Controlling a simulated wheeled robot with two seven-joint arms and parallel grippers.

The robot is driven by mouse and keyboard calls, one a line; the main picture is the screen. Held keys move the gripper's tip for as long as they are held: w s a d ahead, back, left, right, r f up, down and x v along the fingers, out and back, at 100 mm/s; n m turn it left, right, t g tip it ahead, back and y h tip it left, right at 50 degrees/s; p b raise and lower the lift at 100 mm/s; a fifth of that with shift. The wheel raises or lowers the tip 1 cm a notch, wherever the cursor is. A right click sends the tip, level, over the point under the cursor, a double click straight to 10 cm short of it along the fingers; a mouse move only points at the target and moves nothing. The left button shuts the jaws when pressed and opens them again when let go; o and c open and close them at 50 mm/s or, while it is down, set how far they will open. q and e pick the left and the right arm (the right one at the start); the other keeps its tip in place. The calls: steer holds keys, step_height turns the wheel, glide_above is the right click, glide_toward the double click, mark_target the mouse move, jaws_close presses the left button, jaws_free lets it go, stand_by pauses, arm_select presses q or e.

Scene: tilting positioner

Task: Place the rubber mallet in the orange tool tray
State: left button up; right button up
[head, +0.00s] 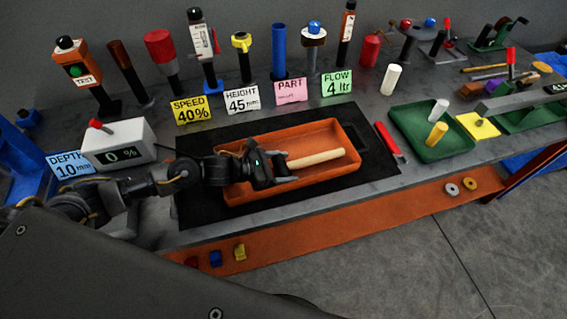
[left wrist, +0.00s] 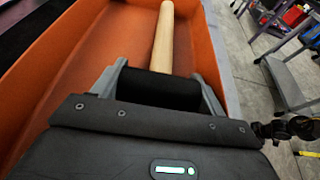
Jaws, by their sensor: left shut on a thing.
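The rubber mallet has a pale wooden handle (head: 317,158) and a black head, which shows in the left wrist view (left wrist: 158,88). My left gripper (head: 287,168) is shut on the mallet's head, with one finger on each side. The handle points away from the gripper, to the right in the head view. The orange tool tray (head: 312,188) lies on a black mat, and the gripper and mallet are within its outline. The tray's wall also shows in the left wrist view (left wrist: 50,42). I cannot tell whether the mallet touches the tray floor. My right gripper is out of view.
A red-handled tool (head: 388,142) lies right of the tray. Beyond it is a green tray (head: 410,122) with white and yellow cylinders. Sign cards and upright tools line the back. A white box with a red knob (head: 118,141) stands at the left.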

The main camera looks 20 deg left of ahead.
arm_select(q)
steer(key=shift+f+b, duration=0.25)
steer(key=shift+b, duration=0.15)
steer(key=o, duration=0.9)
steer(key=shift+o, duration=0.2)
steer(key=shift+r, duration=0.1)
steer(key=shift+r+p, duration=0.2)
steer(key=shift+p, duration=0.15)
steer(key=shift+s+a, duration=0.15)
steer(key=shift+a, duration=0.1)
steer(key=b+v, duration=0.3)
steer(key=v, duration=0.8)
steer(key=shift+s+a+r+b, duration=0.1)
steer(key=shift+r+b, duration=0.05)
steer(key=shift+b, duration=0.2)
